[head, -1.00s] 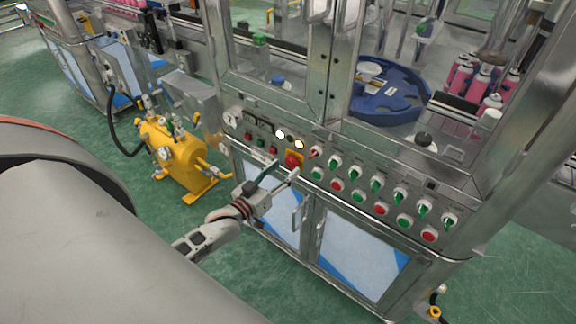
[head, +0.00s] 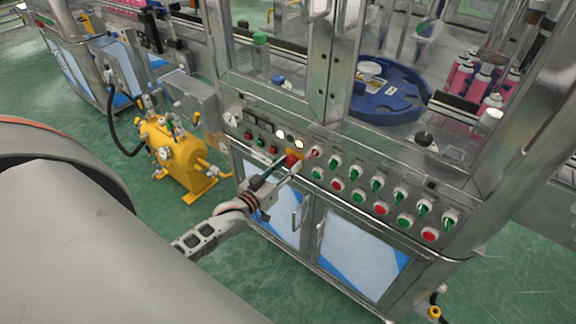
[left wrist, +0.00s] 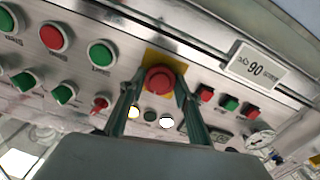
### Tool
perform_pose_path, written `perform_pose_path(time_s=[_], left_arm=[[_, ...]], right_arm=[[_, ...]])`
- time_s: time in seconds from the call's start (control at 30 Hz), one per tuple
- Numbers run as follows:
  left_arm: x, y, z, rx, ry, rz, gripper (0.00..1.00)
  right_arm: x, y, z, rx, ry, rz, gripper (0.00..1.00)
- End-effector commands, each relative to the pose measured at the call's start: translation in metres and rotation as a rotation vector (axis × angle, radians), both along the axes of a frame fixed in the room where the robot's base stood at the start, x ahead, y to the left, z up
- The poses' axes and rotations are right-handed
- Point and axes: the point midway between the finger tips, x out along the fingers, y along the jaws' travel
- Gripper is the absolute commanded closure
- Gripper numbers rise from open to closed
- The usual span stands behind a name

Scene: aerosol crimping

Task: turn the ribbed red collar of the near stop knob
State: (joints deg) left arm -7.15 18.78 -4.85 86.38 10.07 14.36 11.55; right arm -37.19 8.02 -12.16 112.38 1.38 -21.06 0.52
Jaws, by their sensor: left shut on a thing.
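The near stop knob is a round red mushroom button on a yellow plate on the steel control panel. Its red collar (head: 292,160) shows partly behind the fingers in the head view. In the left wrist view the red knob (left wrist: 159,80) sits between the two dark fingers. My left gripper (head: 286,168) is shut on the knob, one finger on each side, as the left wrist view also shows (left wrist: 158,88). The ribs of the collar are too small to make out. My right gripper is not in view.
Green and red buttons (head: 358,196) and several green selector switches (head: 377,184) line the panel to the right. A small red switch (head: 315,152) is close beside the knob. Lit white lamps (head: 280,133) sit above it. Door handles (head: 296,219) stick out below.

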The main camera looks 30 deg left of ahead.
Motion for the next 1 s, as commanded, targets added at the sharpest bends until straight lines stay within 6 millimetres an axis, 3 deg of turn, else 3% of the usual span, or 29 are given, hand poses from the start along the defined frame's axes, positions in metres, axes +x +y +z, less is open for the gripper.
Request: perform_pose_path(time_s=[1.0], left_arm=[[0.000, 0.000, 0.001, 0.612, -0.050, 0.001, 0.89]], right_arm=[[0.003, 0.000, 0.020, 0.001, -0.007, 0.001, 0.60]])
